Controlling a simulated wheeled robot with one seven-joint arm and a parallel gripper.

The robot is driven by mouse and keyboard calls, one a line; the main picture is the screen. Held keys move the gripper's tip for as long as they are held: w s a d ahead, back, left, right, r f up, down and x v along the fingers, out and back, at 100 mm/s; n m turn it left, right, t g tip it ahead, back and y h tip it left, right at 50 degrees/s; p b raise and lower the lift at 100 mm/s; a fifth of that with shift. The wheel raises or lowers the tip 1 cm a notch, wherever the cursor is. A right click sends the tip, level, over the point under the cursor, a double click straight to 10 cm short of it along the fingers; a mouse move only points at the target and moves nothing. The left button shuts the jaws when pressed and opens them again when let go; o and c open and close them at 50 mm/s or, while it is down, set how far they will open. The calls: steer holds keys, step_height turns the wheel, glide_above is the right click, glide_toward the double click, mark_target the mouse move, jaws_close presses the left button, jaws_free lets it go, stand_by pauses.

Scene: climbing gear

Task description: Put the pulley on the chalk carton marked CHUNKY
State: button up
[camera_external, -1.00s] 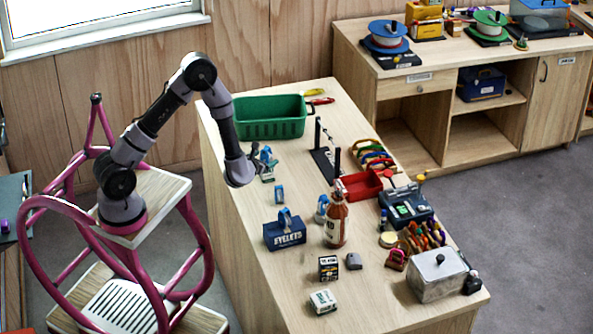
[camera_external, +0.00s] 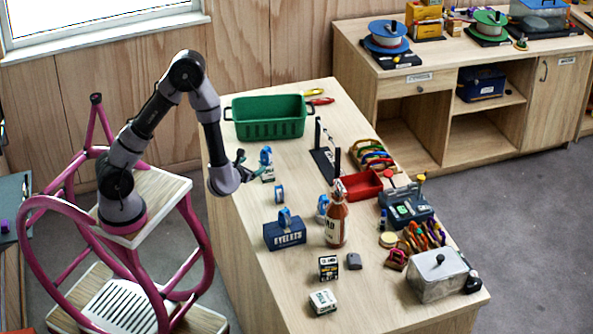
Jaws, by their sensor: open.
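A small blue pulley-like piece (camera_external: 266,155) stands upright on a small white-and-dark carton (camera_external: 268,174) near the table's left edge. The carton's marking is too small to read. My gripper (camera_external: 243,164) is open and empty, just left of the blue piece and apart from it. Two more cartons, a black-and-white one (camera_external: 328,268) and a white one (camera_external: 322,302), lie toward the table's near end; I cannot read CHUNKY on either.
A green bin (camera_external: 270,128) stands behind my gripper. A blue EYELETS box (camera_external: 285,236), a brown bottle (camera_external: 336,222), a dark stand (camera_external: 324,165) and a red tray (camera_external: 361,185) stand to the right. A metal box (camera_external: 437,278) is at the near right. The left table edge is mostly clear.

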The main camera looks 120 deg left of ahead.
steer(key=w+d+r+m+t+h, duration=0.1)
steer(key=w+d+r+m+t, duration=0.35)
steer(key=w+m, duration=0.25)
steer(key=w+d+r+m+t+h, duration=0.2)
steer(key=w+d+r+m+t, duration=0.25)
steer(key=w+m, duration=0.25)
steer(key=w+d+r+m+t+h, duration=0.3)
steer(key=d+r+m+h, duration=0.45)
steer(key=d+m, duration=0.65)
steer(key=s+d+r+m+h, duration=0.1)
steer(key=s+d+r+m, duration=0.35)
steer(key=d+m, duration=0.45)
steer(key=s+d+r+m+g, duration=0.1)
steer(key=s+r+m+g, duration=0.1)
steer(key=s+m, duration=0.7)
steer(key=s+d+r+m+g, duration=0.1)
steer(key=s+r+m, duration=0.1)
steer(key=s+m, duration=0.7)
steer(key=shift+r+m+g, duration=0.25)
steer(key=shift+m+g, duration=0.15)
steer(key=shift+m, duration=0.4)
